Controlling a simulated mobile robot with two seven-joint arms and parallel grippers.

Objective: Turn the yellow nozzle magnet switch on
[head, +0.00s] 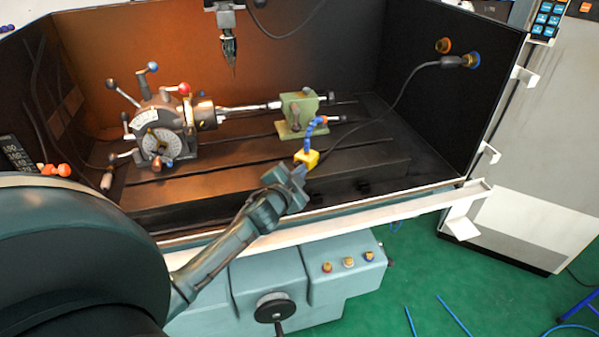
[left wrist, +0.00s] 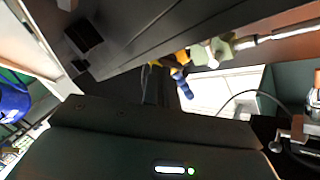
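The yellow magnet base (head: 307,160) stands on the front part of the dark machine bed. A blue segmented nozzle hose (head: 314,130) rises from it and bends to the right. In the left wrist view the yellow base (left wrist: 182,56) is partly covered and the blue hose (left wrist: 183,86) points down. My left gripper (head: 296,174) is just in front of the yellow base, close to it; I cannot tell whether they touch. Its fingers look narrow and dark in the left wrist view (left wrist: 153,83), and their gap is unclear. The switch itself cannot be made out. My right gripper is not in view.
The indexing chuck (head: 160,132) with several lever knobs stands left on the bed. A green tailstock (head: 297,112) stands behind the nozzle. A tool head (head: 228,45) hangs above. A black cable (head: 405,90) runs to the right wall. A pale front rail (head: 360,211) borders the bed.

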